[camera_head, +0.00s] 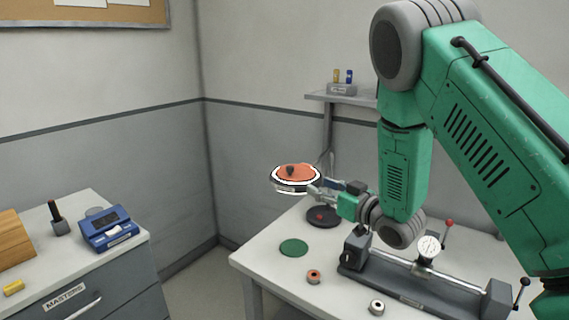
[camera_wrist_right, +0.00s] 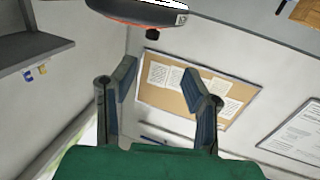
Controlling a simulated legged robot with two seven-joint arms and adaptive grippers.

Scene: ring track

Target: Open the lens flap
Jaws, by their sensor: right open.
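A round flat head with an orange top (camera_head: 296,173), a white rim and a small dark knob stands out above the table's back left corner. I take the orange top to be the lens flap; it lies flat over the head. My left gripper is out of view.
The table holds a dark round base (camera_head: 323,216), a green disc (camera_head: 293,248), two small rings and a bench gauge (camera_head: 428,248). A wall shelf (camera_head: 340,97) is behind. A cabinet (camera_head: 75,270) with a blue device (camera_head: 108,230) stands at left.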

